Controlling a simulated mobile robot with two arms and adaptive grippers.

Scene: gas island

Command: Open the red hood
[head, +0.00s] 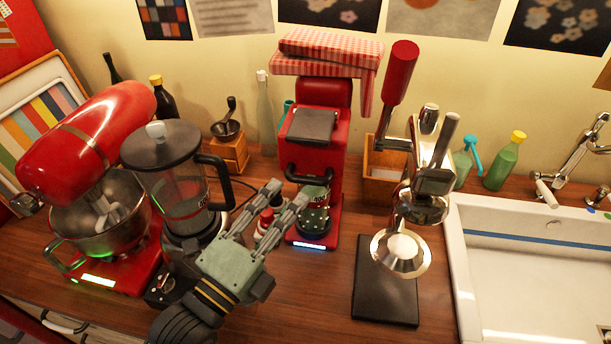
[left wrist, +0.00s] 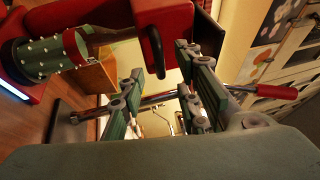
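Two red-topped machines show in the head view. One is a stand mixer with a rounded red head (head: 90,140), lowered over a steel bowl (head: 100,215). The other is a red coffee machine (head: 331,150) with a dark front panel (head: 311,125) and a black handle (head: 305,175). Which one is the red hood is not clear. My left gripper (head: 287,195) is open and empty, its fingers pointing up towards the coffee machine's lower front. In the left wrist view, the coffee machine (left wrist: 90,14) and its black handle (left wrist: 156,55) are beyond the open fingers. My right gripper is out of view.
A checked cloth (head: 330,45) lies over the coffee machine's top. A chrome lever press (head: 430,180) with a red handle (head: 400,75) stands right. A white sink (head: 540,270) is further right.

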